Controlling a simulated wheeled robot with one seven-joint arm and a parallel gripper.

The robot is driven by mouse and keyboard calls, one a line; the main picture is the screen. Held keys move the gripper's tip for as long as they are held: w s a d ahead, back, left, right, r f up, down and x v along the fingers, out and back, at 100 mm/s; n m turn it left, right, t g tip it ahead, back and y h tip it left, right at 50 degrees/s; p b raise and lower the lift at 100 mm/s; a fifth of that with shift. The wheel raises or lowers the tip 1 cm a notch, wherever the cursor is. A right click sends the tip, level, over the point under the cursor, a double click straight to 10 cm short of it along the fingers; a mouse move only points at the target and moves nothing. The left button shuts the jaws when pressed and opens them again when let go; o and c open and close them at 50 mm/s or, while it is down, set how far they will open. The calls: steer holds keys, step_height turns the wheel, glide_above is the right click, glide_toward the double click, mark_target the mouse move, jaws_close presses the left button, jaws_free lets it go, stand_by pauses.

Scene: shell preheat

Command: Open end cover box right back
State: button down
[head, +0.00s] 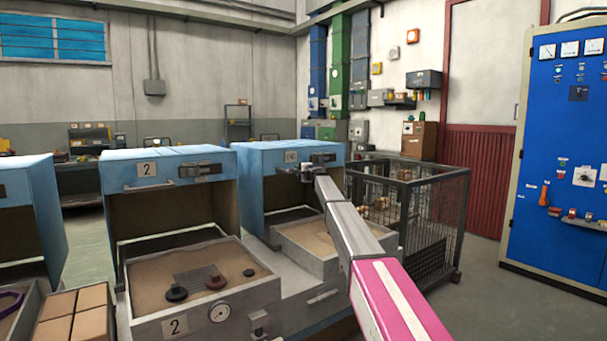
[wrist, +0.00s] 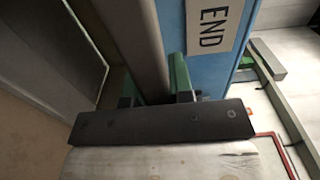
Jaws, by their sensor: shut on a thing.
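The right back box has a blue cover (head: 265,160) with a small label on its front. The cover stands raised at the back of its sand tray (head: 318,240), and its dark inner side shows. My gripper (head: 313,172) is at the cover's front edge, right of the label. In the wrist view the blue cover carries a white label reading END (wrist: 214,24). My gripper (wrist: 155,86) is shut, its green fingers on either side of a grey handle bar (wrist: 138,40) beside the blue face. Part of the bar is hidden by the gripper body.
A similar box 2 (head: 165,168) stands open to the left, with dark rings on its sand. A wire mesh cage (head: 435,215) stands close on the right. A blue control cabinet (head: 560,150) is at far right. Floor between cage and cabinet is clear.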

steer(key=shift+w+a, duration=0.15)
steer(key=shift+w, duration=0.1)
steer(key=c, duration=1)
jaws_free()
steer(key=shift+s, duration=0.1)
steer(key=v, duration=1)
steer(key=shift+s+d, duration=0.25)
